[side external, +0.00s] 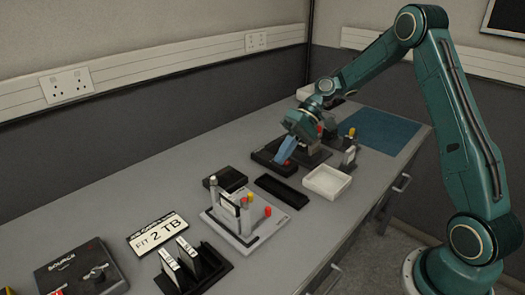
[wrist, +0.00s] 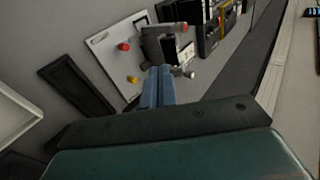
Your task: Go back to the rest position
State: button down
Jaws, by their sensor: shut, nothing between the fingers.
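My gripper (side external: 281,158) has pale blue fingers that point down over a dark tray at the middle of the bench in the side external view. In the wrist view its fingers (wrist: 157,85) lie side by side, shut with nothing between them. I cannot tell whether the fingertips touch the tray. My green arm reaches across from the right side, bent high at the elbow.
A grey fixture (side external: 243,215) with upright posts and red and yellow knobs stands left of my gripper. A white tray (side external: 327,181) and an empty black tray (side external: 281,190) lie nearby. A blue mat (side external: 380,130) lies beyond. A black rack (side external: 205,268) holds drives.

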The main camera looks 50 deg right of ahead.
jog(key=shift+r, duration=0.1)
jog(key=s+a+r+n+t+h, duration=0.1)
jog(key=s+a+r+h, duration=0.15)
jog(key=s+r, duration=0.3)
jog(key=s+a+r+t+h, duration=0.1)
jog(key=s+a+r+h, duration=0.15)
jog(key=s+r, duration=0.3)
jog(key=s+d+r+t+h, duration=0.1)
jog(key=s+h, duration=0.1)
jog(key=s, duration=0.5)
jog(key=s+d+r+t+h, duration=0.1)
jog(key=s+d+h, duration=0.1)
jog(key=s, duration=0.6)
jog(key=shift+r+t, duration=0.2)
jog(key=shift+t, duration=0.2)
jog(key=shift+w, duration=0.15)
dwell(1.4)
